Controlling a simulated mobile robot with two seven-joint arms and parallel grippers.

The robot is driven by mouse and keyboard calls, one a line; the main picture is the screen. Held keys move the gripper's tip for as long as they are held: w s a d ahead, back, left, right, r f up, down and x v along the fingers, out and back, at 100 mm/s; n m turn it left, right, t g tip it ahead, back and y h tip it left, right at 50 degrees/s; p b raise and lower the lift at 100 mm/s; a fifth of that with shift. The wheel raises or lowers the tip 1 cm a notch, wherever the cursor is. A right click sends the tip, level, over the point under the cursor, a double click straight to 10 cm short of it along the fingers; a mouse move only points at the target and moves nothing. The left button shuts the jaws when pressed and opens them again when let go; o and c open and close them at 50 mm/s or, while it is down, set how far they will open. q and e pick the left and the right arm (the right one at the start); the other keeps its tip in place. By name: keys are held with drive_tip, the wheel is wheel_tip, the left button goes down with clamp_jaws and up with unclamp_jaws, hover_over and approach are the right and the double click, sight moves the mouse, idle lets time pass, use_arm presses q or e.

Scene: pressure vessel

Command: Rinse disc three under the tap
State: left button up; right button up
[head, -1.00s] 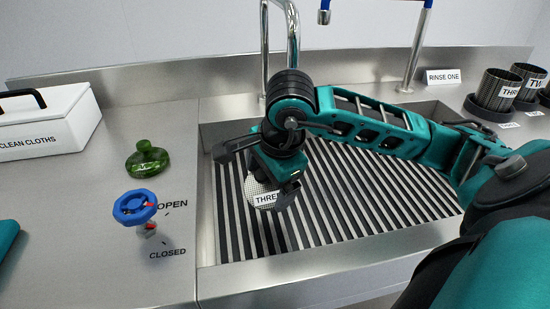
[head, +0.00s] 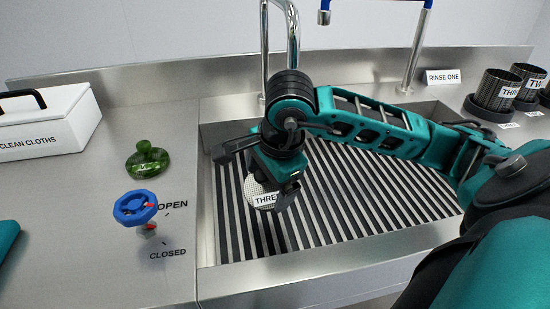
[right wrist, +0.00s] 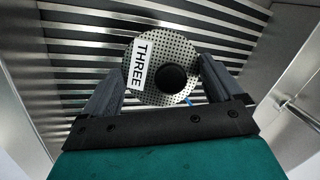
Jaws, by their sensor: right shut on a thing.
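Disc three (head: 258,190) is a pale perforated disc with a THREE label, held low over the sink. It also shows in the right wrist view (right wrist: 178,52) with a black knob at its middle. My right gripper (head: 278,192) is shut on it, one finger on each side in the wrist view. The chrome tap (head: 293,45) rises behind the gripper; its outlet is hidden by my right arm. The blue handwheel (head: 135,207) stands left of the sink by OPEN and CLOSED marks. I cannot make out running water in the head view. My left gripper is not in view.
The sink (head: 350,205) has a slatted floor. Labelled dark cups (head: 497,90) and a RINSE ONE sign (head: 443,77) are at right. A green glass object (head: 147,160) and a CLEAN CLOTHS box (head: 50,125) are at left.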

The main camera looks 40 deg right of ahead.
drive_tip(key=s+a+r+p, duration=0.2)
drive_tip(key=a+r, duration=0.2)
drive_tip(key=shift+s+p, duration=0.2)
drive_tip(key=shift+p, duration=0.1)
idle(0.8)
